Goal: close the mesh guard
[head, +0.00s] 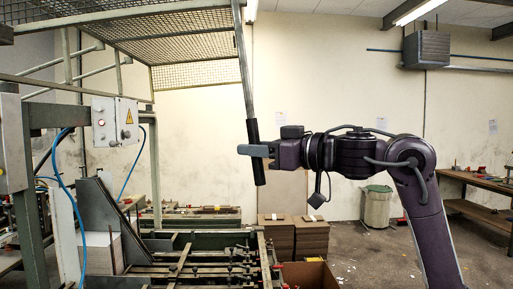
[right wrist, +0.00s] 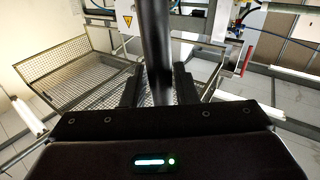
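The mesh guard (head: 172,22) is a metal frame with wire mesh, raised high over the machine at the upper left of the head view. A long bar hangs from its right end and ends in a black grip handle (head: 254,133). My right gripper (head: 258,151) reaches in from the right at the black grip. In the right wrist view the dark handle (right wrist: 155,45) runs between the two fingers (right wrist: 158,90), which press close on both sides of it. The handle's lower end is hidden there by the gripper body. My left gripper is in neither view.
The machine bed (head: 200,262) with rails lies below the guard. A control box (head: 114,122) with a warning sign stands at left. Board stacks (head: 311,238) and an open carton (head: 308,275) stand behind and right of the bed. A bin (head: 377,207) and workbench are farther right.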

